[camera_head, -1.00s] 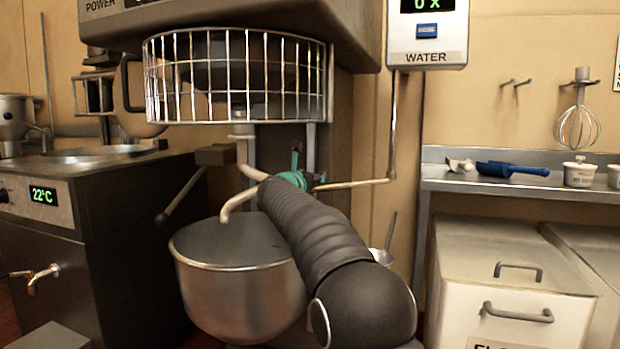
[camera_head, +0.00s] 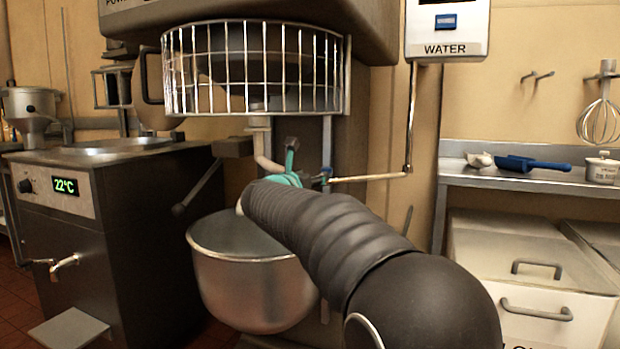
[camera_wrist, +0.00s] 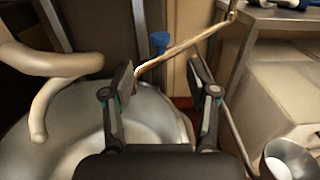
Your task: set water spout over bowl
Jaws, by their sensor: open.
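The steel mixer bowl (camera_head: 255,285) stands below the mixer. My gripper (camera_wrist: 162,82) is open. In the wrist view the spout pipe (camera_wrist: 188,45) crosses between the open fingers, its end by the left finger and in front of the bowl (camera_wrist: 85,145). Contact with the fingers cannot be told. In the head view my arm hides most of the gripper and part of the bowl.
A beige curved mixer hook (camera_wrist: 45,65) hangs over the bowl at left. The wire guard (camera_head: 255,70) is above. A dark temperature unit (camera_head: 120,230) stands left. A shelf with a blue scoop (camera_head: 530,165) and white bins (camera_head: 530,260) are on the right.

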